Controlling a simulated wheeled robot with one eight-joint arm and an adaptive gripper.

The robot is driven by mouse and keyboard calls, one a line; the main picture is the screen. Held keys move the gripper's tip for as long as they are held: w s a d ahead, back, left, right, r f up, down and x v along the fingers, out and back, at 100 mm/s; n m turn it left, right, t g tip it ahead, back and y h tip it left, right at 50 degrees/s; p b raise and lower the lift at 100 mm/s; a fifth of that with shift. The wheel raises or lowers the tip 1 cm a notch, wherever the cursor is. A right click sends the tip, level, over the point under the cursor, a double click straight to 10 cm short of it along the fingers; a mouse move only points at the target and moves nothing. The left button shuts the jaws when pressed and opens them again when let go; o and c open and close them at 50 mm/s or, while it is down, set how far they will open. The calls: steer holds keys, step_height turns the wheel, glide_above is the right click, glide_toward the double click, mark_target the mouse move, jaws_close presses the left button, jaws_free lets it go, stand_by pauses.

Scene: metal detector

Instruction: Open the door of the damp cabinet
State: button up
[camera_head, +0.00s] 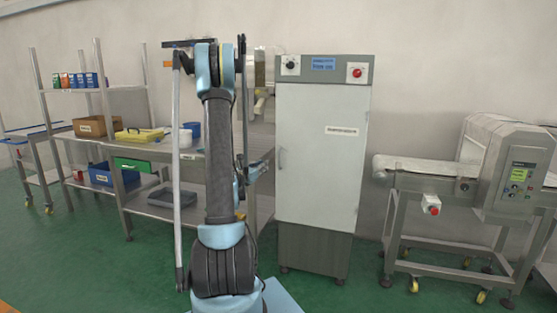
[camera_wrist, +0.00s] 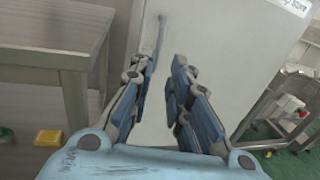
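The damp cabinet is a tall, grey-framed cabinet with a pale door (camera_head: 318,160), which looks shut. Its slim handle (camera_head: 282,158) is on the door's left side. In the wrist view the door (camera_wrist: 215,45) fills the upper middle, and the handle (camera_wrist: 161,35) is a thin upright bar. My gripper (camera_wrist: 162,72) is open, its two blue-grey fingers pointing at the door. The handle's lower part runs down beside the left finger, towards the gap; I cannot tell whether they touch.
A steel workbench (camera_head: 150,210) with bins stands left of the cabinet; its corner (camera_wrist: 65,60) is close on the left in the wrist view. A metal detector conveyor (camera_head: 425,167) stands to the right. Green floor (camera_head: 365,270) is open in front of the cabinet.

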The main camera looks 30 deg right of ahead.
steer(key=x, duration=1.7)
steer(key=shift+a, duration=0.1)
jaws_close()
